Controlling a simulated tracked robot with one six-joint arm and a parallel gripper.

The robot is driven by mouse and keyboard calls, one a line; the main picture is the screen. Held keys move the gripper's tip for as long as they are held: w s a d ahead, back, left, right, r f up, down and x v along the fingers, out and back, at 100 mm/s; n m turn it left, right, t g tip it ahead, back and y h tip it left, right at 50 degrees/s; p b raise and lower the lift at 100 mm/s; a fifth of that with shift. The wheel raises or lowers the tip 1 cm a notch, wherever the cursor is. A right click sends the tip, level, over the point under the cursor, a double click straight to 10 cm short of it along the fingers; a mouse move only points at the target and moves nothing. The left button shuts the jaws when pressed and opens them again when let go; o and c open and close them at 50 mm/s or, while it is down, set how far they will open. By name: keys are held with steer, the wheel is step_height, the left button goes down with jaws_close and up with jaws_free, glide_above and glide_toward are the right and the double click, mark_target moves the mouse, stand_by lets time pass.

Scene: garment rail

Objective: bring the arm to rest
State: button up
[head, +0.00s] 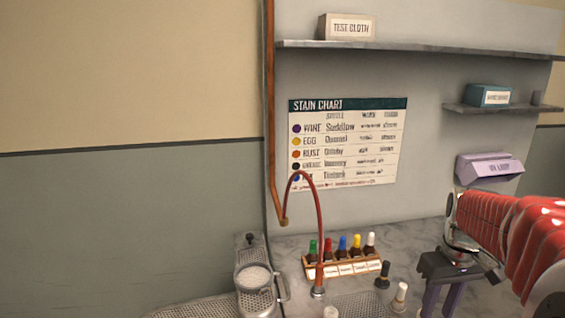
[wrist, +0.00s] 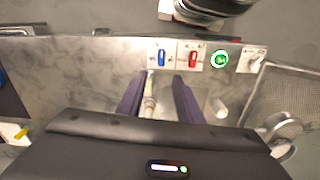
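My gripper (head: 443,300) is at the lower right of the head view, at the end of my red-sleeved arm. It points down, with two purple fingers apart and a gap between them. The fingertips are cut off by the frame edge. In the wrist view my gripper (wrist: 158,90) also shows its fingers spread. A slim pale object (wrist: 149,105) shows between them, nearer the left finger and apart from the right one. I cannot tell how far below the fingers it is.
A wooden rack (head: 345,268) of colour-capped bottles stands on the marble counter (head: 420,240). A dark-capped bottle (head: 383,275) and a white-capped bottle (head: 399,297) stand between rack and gripper. A curved red pipe (head: 320,215) rises left. A purple box (head: 490,168) hangs on the wall above the arm.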

steer(key=s+a+r+t, duration=0.2)
steer(key=s+a, duration=0.4)
steer(key=a, duration=0.4)
steer(key=s+a+r+t, duration=0.2)
steer(key=s+a, duration=0.4)
steer(key=a, duration=0.4)
steer(key=shift+s+t, duration=0.35)
steer(key=shift+t, duration=0.35)
steer(key=shift+c, duration=0.2)
stand_by(1.0)
